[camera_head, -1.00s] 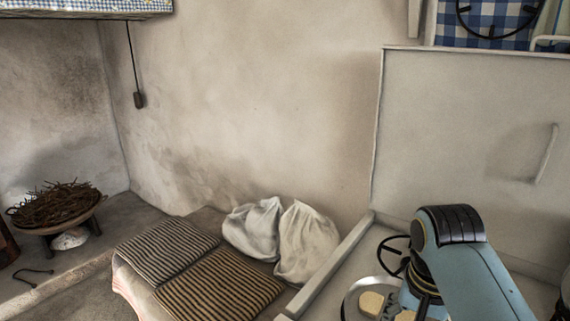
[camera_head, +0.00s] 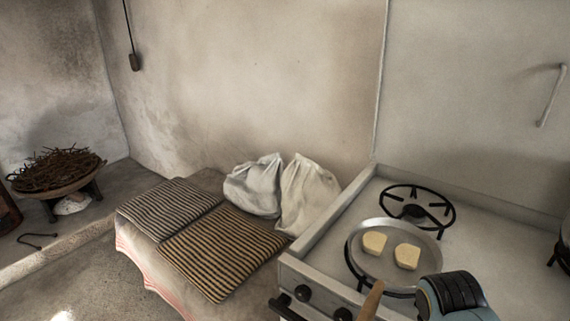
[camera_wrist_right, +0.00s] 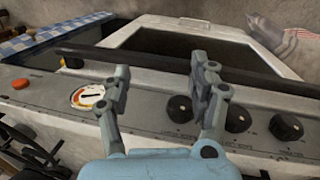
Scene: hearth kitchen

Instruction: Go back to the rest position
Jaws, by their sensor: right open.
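My right arm (camera_head: 455,296) shows at the bottom right of the head view, with its fingers out of frame there. In the right wrist view my right gripper (camera_wrist_right: 162,92) is open and empty, its two fingers apart in front of the stove's control panel (camera_wrist_right: 150,118). A round pan (camera_head: 372,262) with two pale slices, a left slice (camera_head: 374,242) and a right slice (camera_head: 407,256), sits on the white stove (camera_head: 480,262). The pan's wooden handle (camera_head: 371,301) points toward the front edge, left of my arm. My left gripper is in neither view.
Stove knobs (camera_head: 303,293) line the front. An empty burner (camera_head: 417,206) lies behind the pan. Left of the stove, striped cushions (camera_head: 222,250) and white sacks (camera_head: 306,195) rest on a bench. A bowl of twigs (camera_head: 57,172) stands at far left. Floor is clear at lower left.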

